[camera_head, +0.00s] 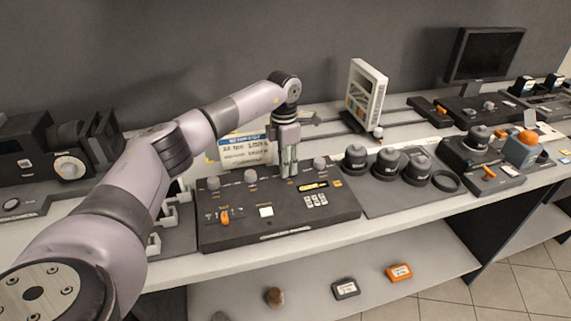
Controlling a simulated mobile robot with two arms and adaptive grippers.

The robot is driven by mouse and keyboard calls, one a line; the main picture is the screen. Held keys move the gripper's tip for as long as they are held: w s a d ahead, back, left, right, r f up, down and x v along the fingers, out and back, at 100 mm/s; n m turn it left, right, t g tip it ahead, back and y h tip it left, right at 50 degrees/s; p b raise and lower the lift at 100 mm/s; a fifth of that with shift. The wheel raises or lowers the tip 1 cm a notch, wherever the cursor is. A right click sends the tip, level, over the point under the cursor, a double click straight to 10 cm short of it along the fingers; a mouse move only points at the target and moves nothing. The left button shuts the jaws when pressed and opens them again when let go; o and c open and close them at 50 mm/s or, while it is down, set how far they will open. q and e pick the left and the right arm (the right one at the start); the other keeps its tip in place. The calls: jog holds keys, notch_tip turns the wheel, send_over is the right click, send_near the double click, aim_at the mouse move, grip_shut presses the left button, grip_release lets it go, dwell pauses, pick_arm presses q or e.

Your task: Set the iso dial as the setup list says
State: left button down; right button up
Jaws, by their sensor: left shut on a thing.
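A dark control console (245,238) lies on the bench, with a row of grey knobs along its back edge: a left one (213,184), one right of it (250,176) and a right one (320,164). My left gripper (289,174) points down at this row, between the last two. Its fingers are shut on what appears to be another dial, which they hide. Which knob is the iso dial is too small to read. The setup list (246,150) is a white card with a blue header behind the console, partly covered by my left arm; its text is unreadable. My right gripper is out of view.
The console also carries an orange lever (225,217), a white button (266,211) and a small yellow display (313,185). Several black lenses stand on a grey mat (385,204) to the right. A white rack (366,92) stands behind. Small boxes lie on the lower shelf (320,272).

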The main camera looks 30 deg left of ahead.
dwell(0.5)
pick_arm(q)
jog(key=c, duration=1.3)
grip_release()
jog(key=r, duration=1.2)
jog(key=shift+w+a, duration=0.15)
jog(key=shift+a, duration=0.1)
jog(key=shift+f, duration=0.1)
